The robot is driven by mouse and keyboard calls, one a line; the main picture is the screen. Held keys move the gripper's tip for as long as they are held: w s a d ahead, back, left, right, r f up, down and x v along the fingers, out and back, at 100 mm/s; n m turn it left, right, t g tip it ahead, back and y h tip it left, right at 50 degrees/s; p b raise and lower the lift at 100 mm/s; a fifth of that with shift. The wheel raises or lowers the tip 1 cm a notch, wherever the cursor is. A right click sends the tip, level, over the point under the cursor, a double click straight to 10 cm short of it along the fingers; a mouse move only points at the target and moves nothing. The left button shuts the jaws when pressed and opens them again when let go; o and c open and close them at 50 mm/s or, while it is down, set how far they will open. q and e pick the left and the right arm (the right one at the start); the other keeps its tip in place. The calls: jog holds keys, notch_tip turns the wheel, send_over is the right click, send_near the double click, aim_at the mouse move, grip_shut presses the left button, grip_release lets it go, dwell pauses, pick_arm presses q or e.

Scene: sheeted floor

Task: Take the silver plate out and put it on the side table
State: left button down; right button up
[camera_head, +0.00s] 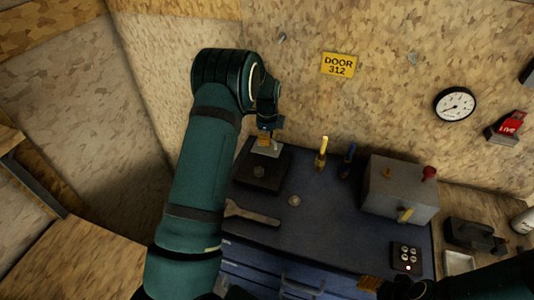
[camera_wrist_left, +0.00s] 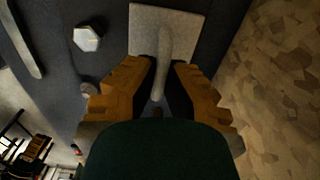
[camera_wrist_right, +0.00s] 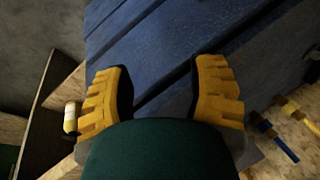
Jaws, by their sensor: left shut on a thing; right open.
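The silver plate (camera_head: 267,149) is a small pale square at the back edge of a dark square block (camera_head: 262,180) on the blue bench. The plate also shows in the left wrist view (camera_wrist_left: 185,27), with a rounded grey handle (camera_wrist_left: 164,60) running toward my gripper. My left gripper (camera_wrist_left: 158,82) is shut on this handle. I cannot tell whether the plate touches the block. My right gripper (camera_wrist_right: 163,85) is open and empty by the blue drawer fronts. Its orange fingertips show at the bottom of the head view (camera_head: 370,284). I cannot tell which surface is the side table.
A wrench (camera_head: 252,213) and a small round piece (camera_head: 294,201) lie on the blue bench (camera_head: 330,215). Yellow and blue upright tools (camera_head: 321,155) stand behind. A grey box (camera_head: 398,190) and a button panel (camera_head: 406,257) are right. A wooden surface (camera_head: 90,255) is lower left.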

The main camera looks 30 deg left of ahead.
pick_arm(q)
jog(key=shift+r, duration=0.3)
jog(key=shift+r+p, duration=0.6)
jog(key=shift+r, duration=1.35)
